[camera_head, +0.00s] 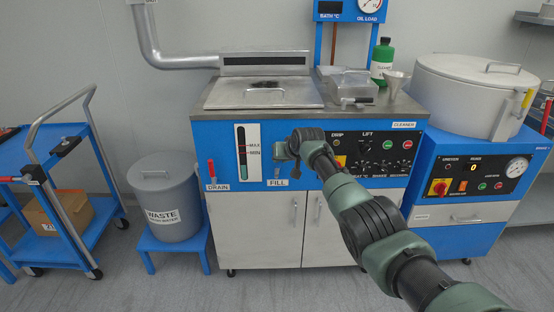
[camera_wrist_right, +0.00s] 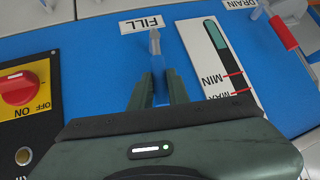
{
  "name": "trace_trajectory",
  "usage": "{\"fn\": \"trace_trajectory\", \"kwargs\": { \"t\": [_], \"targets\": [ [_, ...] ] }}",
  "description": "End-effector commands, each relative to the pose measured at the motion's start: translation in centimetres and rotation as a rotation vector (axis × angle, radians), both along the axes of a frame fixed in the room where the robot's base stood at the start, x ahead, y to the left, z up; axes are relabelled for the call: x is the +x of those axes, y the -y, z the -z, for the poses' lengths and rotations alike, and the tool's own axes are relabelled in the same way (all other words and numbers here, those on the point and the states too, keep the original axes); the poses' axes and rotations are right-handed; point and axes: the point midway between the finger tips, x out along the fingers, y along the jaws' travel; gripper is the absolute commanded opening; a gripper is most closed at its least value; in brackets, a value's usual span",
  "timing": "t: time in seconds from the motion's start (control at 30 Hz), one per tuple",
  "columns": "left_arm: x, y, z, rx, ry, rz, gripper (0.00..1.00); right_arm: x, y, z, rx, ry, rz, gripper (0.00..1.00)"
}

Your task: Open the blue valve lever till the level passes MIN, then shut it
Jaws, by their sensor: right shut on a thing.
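The blue fill lever (camera_wrist_right: 155,45) is on the blue cleaner front by the FILL label (camera_wrist_right: 142,24). My right gripper (camera_wrist_right: 158,88) is shut on it, and the fingers hide part of it. In the head view my right gripper (camera_head: 286,151) is at the panel just above the FILL label (camera_head: 278,183), largely hiding the lever. The level gauge (camera_head: 248,151) is left of it, with red MAX and MIN marks. Its green liquid stands below MIN; the gauge also shows upside down in the wrist view (camera_wrist_right: 216,50). My left gripper is out of view.
A red DRAIN lever (camera_head: 211,170) is left of the gauge. Knobs and buttons (camera_head: 375,155) are on the panel to the right, close to my right arm. A grey WASTE bin (camera_head: 166,205) and blue cart (camera_head: 60,190) stand at left. Floor in front is partly clear.

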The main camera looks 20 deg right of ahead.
Motion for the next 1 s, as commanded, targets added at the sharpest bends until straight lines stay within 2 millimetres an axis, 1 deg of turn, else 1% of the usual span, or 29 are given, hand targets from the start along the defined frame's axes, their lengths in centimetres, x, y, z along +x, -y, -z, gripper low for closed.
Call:
{"fn": "trace_trajectory", "kwargs": {
  "t": [0.47, 0.5, 0.57, 0.6, 0.87, 1.0],
  "targets": [
    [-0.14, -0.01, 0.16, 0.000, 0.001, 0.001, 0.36, -0.02, 0.13, 0.14, -0.014, -0.006, -0.001, 0.00],
    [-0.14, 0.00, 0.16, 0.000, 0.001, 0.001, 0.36, -0.03, 0.13, 0.14, -0.014, -0.006, -0.001, 0.20],
    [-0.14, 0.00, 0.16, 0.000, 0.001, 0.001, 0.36, -0.02, 0.12, 0.14, -0.014, -0.006, -0.001, 0.36],
    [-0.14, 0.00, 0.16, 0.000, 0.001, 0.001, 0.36, -0.02, 0.12, 0.12, -0.014, -0.006, -0.001, 0.39],
    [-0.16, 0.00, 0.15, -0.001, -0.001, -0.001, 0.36, 0.01, 0.12, 0.03, -0.013, -0.005, -0.001, 0.39],
    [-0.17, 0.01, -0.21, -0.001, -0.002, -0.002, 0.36, 0.00, 0.12, -0.30, -0.013, -0.004, -0.001, 0.39]
  ]
}}
